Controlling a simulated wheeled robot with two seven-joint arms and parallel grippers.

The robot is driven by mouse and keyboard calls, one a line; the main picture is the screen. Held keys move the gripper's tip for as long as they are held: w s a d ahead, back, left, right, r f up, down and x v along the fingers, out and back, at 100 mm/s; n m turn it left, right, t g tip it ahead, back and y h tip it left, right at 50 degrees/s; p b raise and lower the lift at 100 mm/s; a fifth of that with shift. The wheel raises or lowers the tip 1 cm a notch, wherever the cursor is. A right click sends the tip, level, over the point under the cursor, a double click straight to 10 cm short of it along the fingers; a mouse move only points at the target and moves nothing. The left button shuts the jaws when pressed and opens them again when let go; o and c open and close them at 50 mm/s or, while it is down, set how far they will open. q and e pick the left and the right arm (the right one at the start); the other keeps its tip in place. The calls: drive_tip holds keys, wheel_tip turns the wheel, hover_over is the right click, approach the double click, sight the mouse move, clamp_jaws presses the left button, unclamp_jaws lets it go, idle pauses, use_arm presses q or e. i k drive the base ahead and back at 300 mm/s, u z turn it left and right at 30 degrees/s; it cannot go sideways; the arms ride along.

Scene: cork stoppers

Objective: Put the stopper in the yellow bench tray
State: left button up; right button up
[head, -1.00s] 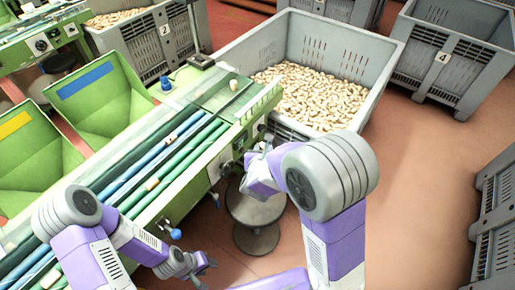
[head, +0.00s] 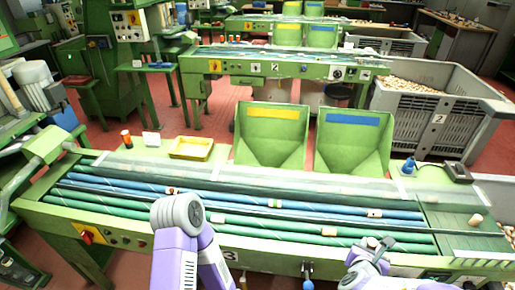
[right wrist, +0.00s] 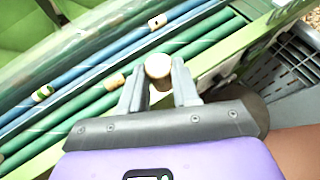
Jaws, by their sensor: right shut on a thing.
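The yellow bench tray (head: 192,148) is a shallow, empty-looking tray at the back left of the green roller bench in the head view. My right gripper (head: 381,244) is above the bench's front edge, right of the middle and well away from the tray. It is shut on a pale cork stopper, which shows best between the two fingers in the right wrist view (right wrist: 158,67). My left arm shows at lower middle in the head view, but its gripper is not visible.
Other corks lie on the blue and green rollers (head: 240,198). One cork (head: 475,220) stands on the bench's right end. Two green hoppers (head: 270,135) stand behind the bench, right of the tray. A dark orange-topped cylinder (head: 126,139) and a white card (head: 151,139) are left of it.

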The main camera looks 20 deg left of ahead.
sight(187, 151)
drive_tip(key=u, duration=1.6)
drive_tip(key=i, duration=0.9)
drive_tip(key=u, duration=0.15)
